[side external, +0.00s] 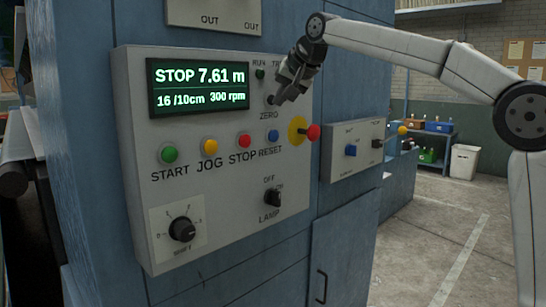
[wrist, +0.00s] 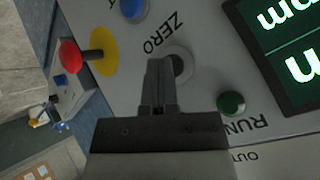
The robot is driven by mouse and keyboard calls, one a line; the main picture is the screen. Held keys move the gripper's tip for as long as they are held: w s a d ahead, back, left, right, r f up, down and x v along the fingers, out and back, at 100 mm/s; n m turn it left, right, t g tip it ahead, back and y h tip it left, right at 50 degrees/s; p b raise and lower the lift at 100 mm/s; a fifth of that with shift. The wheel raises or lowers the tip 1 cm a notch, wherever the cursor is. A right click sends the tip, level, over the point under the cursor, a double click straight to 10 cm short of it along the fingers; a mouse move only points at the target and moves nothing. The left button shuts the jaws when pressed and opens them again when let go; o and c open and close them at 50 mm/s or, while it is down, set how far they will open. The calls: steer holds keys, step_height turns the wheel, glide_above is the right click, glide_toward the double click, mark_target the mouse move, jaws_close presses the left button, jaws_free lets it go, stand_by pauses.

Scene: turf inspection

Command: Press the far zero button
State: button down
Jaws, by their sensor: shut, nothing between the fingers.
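The display (side external: 198,87) reads STOP 7.61 m, 16 /10cm and 300 rpm.
A small green RUN lamp (side external: 260,73) is close to my gripper. Below are the blue RESET button (side external: 273,136), the red STOP button (side external: 245,141) and a red mushroom button (side external: 313,132) on a yellow disc, which sticks out. A smaller control box (side external: 352,152) is at right.

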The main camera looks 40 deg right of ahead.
steer(key=shift+w, duration=0.15)
steer(key=shift+s, duration=0.2)
stand_by(0.5)
steer(key=shift+s, duration=0.7)
steer(key=shift+s, duration=0.1)
steer(key=s, duration=0.5)
stand_by(0.5)
steer(key=shift+w+f, duration=0.1)
stand_by(0.4)
